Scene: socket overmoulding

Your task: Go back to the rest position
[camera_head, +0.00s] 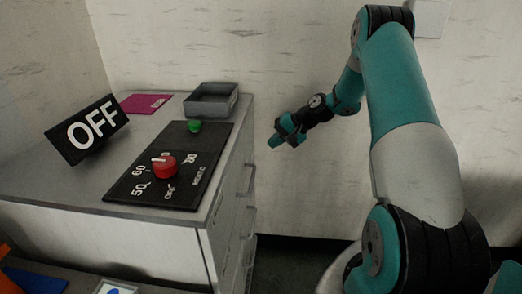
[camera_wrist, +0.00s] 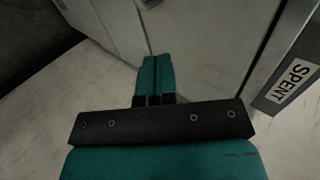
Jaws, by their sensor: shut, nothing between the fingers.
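My gripper (camera_head: 277,139) is at the end of my teal arm, in the air to the right of the cabinet in the head view. In the wrist view its two teal fingers (camera_wrist: 155,75) lie together, shut, with nothing between them. It touches nothing that I can see. My arm reaches from the right side of the head view toward the cabinet and bends down at the wrist.
The grey cabinet (camera_head: 60,185) bears a black panel (camera_head: 190,150) with a red knob (camera_head: 165,166) and a green button (camera_head: 194,126), an "OFF" sign (camera_head: 87,130), a grey tray (camera_head: 211,92) and a magenta sheet (camera_head: 146,103). A "SPENT" label (camera_wrist: 289,84) shows in the wrist view.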

